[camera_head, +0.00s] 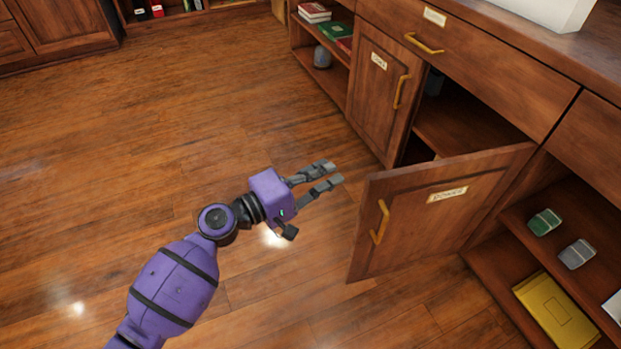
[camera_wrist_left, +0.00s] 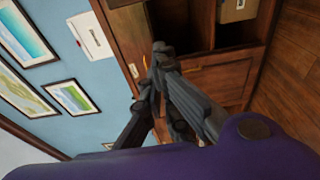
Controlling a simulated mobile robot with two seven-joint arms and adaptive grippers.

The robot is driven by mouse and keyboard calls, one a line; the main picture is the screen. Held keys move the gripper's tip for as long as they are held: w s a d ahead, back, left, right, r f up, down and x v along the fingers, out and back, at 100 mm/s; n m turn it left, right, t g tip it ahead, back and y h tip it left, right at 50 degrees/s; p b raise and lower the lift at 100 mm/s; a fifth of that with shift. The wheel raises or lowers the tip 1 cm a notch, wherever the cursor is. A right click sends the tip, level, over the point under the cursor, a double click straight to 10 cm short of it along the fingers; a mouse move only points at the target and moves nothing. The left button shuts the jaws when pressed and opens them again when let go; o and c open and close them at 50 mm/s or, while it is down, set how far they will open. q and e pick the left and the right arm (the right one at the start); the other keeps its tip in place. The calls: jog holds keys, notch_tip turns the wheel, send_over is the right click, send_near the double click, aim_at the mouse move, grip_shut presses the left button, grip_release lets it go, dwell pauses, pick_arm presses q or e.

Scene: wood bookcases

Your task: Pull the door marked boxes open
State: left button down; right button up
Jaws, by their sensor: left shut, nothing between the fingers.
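A wooden cabinet door (camera_head: 425,225) with a small pale label (camera_head: 447,194) stands swung well out from the cabinet in the head view, hinged on its right side. The label is hard to read, but this looks like the boxes door. Its brass handle (camera_head: 380,222) is near the free left edge. My left gripper (camera_head: 340,173) is left of that edge, apart from the door and handle, shut and empty. Its fingers also show in the left wrist view (camera_wrist_left: 150,78). My right gripper is not in view.
A closed neighbouring door (camera_head: 377,92) has its own label and brass handle. A drawer (camera_head: 470,62) runs above the opening. An open shelf (camera_head: 500,262) at the right holds small boxes and a yellow item (camera_head: 555,312). The wood floor (camera_head: 150,150) to the left is clear.

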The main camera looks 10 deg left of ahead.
pick_arm(q)
jog(key=d, duration=0.4)
jog(key=shift+s+d, duration=0.3)
